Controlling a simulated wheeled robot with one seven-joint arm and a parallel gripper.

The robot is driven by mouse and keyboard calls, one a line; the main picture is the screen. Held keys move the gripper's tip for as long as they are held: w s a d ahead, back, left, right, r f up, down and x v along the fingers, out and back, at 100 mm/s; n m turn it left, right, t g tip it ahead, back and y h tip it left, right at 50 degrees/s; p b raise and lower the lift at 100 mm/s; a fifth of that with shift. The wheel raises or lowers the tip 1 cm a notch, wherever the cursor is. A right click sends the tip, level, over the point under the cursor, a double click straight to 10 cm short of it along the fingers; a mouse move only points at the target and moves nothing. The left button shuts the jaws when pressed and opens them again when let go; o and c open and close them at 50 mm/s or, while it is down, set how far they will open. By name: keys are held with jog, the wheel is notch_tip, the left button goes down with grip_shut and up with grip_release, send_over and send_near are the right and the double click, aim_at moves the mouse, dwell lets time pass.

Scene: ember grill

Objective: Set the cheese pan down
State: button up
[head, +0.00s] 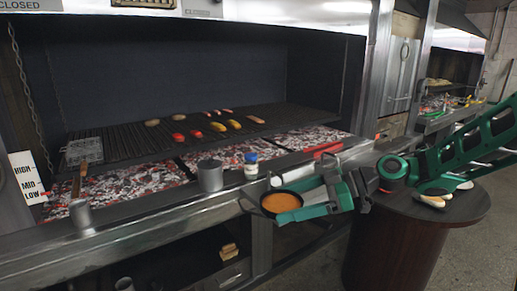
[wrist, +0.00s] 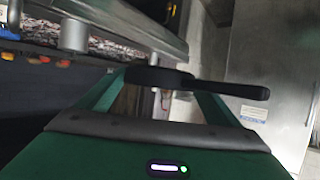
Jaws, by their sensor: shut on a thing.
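The cheese pan (head: 282,203) is a small dark pan filled with orange cheese, and it looks about level. My gripper (head: 308,198) is shut on it, with green fingers on either side. The pan is in the air at the front edge of the grill's metal ledge (head: 160,222); I cannot tell whether it touches the ledge. In the wrist view the pan (wrist: 165,78) shows nearly edge-on as a dark shape between the fingers, its handle (wrist: 235,90) pointing right. The cheese is hidden there.
On the ledge stand a metal cup (head: 210,176), a white jar with a blue lid (head: 251,166) and another cup (head: 81,214). Red tongs (head: 325,148) lie farther right. Food lies on the grill grate (head: 125,148) above embers. A round dark table (head: 465,205) stands at right.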

aim_at(299, 201)
jog(key=w+d+f+m+t+h, duration=0.3)
jog(key=w+d+f+m+t, duration=0.4)
jog(key=w+d, duration=0.15)
jog(key=w+d+f+m+t+h, duration=0.2)
jog(key=d+f+m+h, duration=0.1)
jog(key=d, duration=0.3)
jog(key=w+d+f+m+t+h, duration=0.2)
jog(key=d+h, duration=0.1)
jog(key=d, duration=0.3)
jog(key=shift+f+m, duration=0.4)
jog(key=shift+d, duration=0.1)
